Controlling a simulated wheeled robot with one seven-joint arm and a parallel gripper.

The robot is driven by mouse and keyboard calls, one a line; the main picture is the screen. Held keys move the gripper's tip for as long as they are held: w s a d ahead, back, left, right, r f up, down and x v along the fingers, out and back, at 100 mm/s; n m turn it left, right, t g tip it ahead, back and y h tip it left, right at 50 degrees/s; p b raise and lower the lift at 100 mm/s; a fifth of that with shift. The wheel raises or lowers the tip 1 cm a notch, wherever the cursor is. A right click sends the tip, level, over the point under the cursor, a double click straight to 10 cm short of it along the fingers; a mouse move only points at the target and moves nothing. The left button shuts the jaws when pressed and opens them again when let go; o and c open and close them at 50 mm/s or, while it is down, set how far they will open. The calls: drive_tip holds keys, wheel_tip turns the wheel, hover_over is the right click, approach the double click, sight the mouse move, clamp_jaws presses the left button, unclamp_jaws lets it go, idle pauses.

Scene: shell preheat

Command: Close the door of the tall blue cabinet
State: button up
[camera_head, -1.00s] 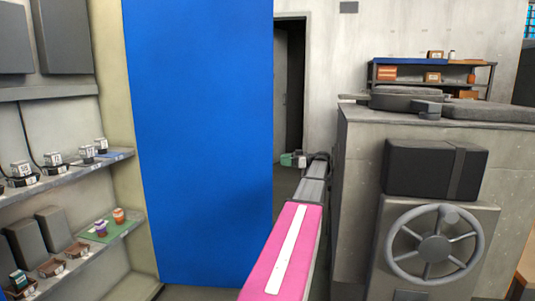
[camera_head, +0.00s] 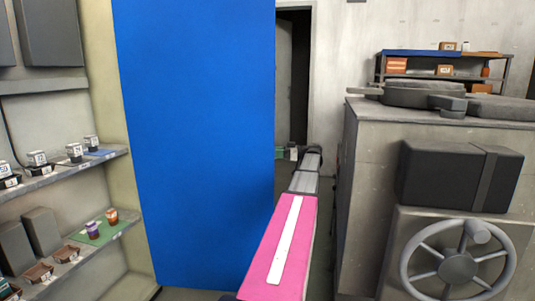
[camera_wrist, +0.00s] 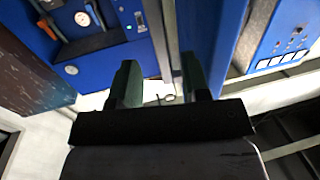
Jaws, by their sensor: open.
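The tall blue cabinet's door (camera_head: 200,150) stands open as a wide blue panel in the head view, beside the cabinet's pale interior (camera_head: 105,130). My gripper (camera_head: 287,153) is at the far end of my outstretched pink arm, just right of the door's right edge and partly hidden. In the wrist view my gripper (camera_wrist: 162,88) shows two dark green fingers spread apart with nothing between them. Blue surfaces with gauges and switches lie beyond the fingers there; I cannot tell whether they belong to this cabinet. I see no clear contact with the door.
Inside the cabinet, shelves (camera_head: 80,178) hold small jars, trays and boxes. At right, close to my arm, stands a large grey block (camera_head: 365,170) with a handwheel (camera_head: 457,262). A dark doorway (camera_head: 291,80) and a low rack (camera_head: 445,67) are behind.

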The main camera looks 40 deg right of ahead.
sight(267, 152)
drive_tip(key=shift+x, duration=2.3)
clamp_jaws()
